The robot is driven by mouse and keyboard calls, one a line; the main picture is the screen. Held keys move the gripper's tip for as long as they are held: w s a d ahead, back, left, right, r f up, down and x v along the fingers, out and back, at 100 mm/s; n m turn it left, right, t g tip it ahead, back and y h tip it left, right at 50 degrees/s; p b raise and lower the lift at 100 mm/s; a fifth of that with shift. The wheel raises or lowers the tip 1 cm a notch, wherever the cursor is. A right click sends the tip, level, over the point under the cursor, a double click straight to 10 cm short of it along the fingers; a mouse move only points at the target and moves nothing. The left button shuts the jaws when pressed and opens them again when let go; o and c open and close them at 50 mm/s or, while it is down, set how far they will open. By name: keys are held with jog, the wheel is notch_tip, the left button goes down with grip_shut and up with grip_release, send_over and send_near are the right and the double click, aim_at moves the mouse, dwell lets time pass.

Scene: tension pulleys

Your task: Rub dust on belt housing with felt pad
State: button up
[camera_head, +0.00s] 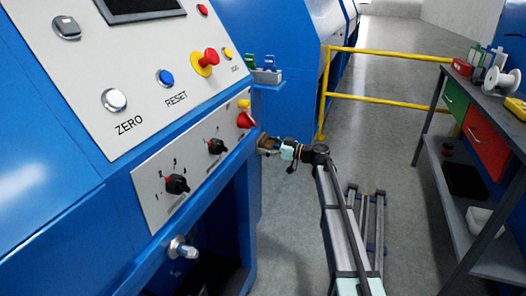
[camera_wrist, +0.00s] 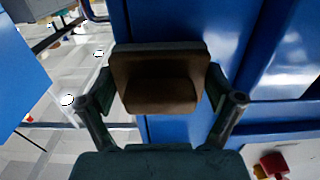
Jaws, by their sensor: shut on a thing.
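My gripper (camera_head: 288,151) is shut on a brown felt pad (camera_head: 266,143), beside the right edge of the blue machine housing (camera_head: 250,185). In the wrist view the felt pad (camera_wrist: 158,80) sits between both fingers, its broad face partly shaded. The blue housing (camera_wrist: 182,130) fills much of the view behind the pad. I cannot tell whether the pad touches the housing. No dust can be made out on the blue surfaces in either view.
A control panel (camera_head: 125,105) with buttons and knobs faces left of my gripper. A small blue shelf (camera_head: 268,84) with clips juts out above it. A yellow railing (camera_head: 375,100) stands behind. A workbench (camera_head: 480,125) with drawers is at right. Grey floor (camera_head: 290,225) lies open between.

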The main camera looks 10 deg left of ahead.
aim_at(266, 138)
jog(key=shift+w+d, duration=0.15)
jog(key=shift+w, duration=0.25)
jog(key=shift+b, duration=0.3)
jog(key=shift+b, duration=0.35)
jog(key=shift+s, duration=0.15)
jog(key=shift+s+a+b, duration=0.25)
jog(key=shift+s+b, duration=0.05)
jog(key=shift+s, duration=0.3)
jog(key=shift+s+a+b, duration=0.3)
jog(key=shift+s+b, duration=0.05)
jog(key=shift+s, duration=0.25)
jog(key=shift+s+a+b, duration=0.25)
jog(key=shift+s+b, duration=0.05)
jog(key=shift+s, duration=0.3)
jog(key=shift+r, duration=1.6)
jog(key=shift+w+d+f+b, duration=0.1)
jog(key=shift+w+d+b, duration=0.15)
jog(key=shift+w, duration=0.4)
jog(key=shift+w+d+b, duration=0.15)
jog(key=shift+w+b, duration=0.2)
jog(key=shift+w, duration=0.35)
jog(key=shift+w+d+f+b, duration=0.1)
jog(key=shift+w+d+b, duration=0.15)
jog(key=shift+w, duration=0.4)
jog(key=shift+s+b, duration=0.1)
jog(key=shift+b, duration=0.25)
